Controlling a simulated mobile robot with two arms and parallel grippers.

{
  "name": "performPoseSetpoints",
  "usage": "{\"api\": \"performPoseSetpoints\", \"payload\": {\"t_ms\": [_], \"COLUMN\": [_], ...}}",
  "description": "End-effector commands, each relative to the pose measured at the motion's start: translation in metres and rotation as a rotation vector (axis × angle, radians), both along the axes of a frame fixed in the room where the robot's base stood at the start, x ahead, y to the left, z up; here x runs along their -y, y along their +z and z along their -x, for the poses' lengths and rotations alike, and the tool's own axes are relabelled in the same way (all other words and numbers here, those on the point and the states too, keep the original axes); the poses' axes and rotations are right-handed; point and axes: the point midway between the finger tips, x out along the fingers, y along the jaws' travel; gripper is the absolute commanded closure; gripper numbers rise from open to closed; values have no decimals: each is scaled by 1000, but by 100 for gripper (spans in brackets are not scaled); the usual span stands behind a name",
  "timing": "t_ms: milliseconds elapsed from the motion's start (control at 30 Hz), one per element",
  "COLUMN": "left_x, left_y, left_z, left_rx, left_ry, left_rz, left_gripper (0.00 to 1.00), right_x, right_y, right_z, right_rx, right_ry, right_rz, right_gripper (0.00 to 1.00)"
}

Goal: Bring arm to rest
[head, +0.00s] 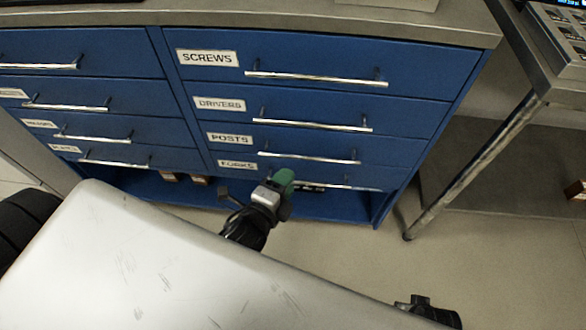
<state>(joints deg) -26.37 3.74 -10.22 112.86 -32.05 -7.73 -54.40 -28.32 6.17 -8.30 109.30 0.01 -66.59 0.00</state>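My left gripper (278,187) shows in the head view, low in front of the blue cabinet's bottom drawers, with its dark arm part coming out from behind my pale body. A green part and a silver part show at its end. Its fingers are too small and dark to tell whether they are open or shut, and I see nothing clearly held. My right gripper is not in view.
A blue drawer cabinet (310,107) stands ahead, its drawers shut, with bar handles and labels such as SCREWS and DRIVERS. A grey worktop (380,25) covers it. A metal-legged table (545,75) stands at right. Bare floor (345,250) shows between.

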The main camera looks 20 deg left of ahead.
Motion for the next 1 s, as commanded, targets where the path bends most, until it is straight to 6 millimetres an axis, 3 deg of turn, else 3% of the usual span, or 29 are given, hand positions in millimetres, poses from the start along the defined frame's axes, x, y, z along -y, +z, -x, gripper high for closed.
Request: {"api": "performPoseSetpoints", "payload": {"t_ms": [700, 767, 867, 1000], "left_x": [-3, -8, -20, -35], "left_y": [-3, -13, -42, -89], "left_z": [5, 7, 17, 44], "left_rx": [-26, -81, -252, -533], "left_ry": [17, 53, 176, 418], "left_rz": [28, 83, 256, 539], "left_gripper": [63, 63, 63, 63], "right_x": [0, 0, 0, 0], "right_y": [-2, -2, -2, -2], "right_z": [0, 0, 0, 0], "right_rx": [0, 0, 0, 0], "right_ry": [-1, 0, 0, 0], "right_rz": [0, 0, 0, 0], "right_gripper": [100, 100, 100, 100]}}
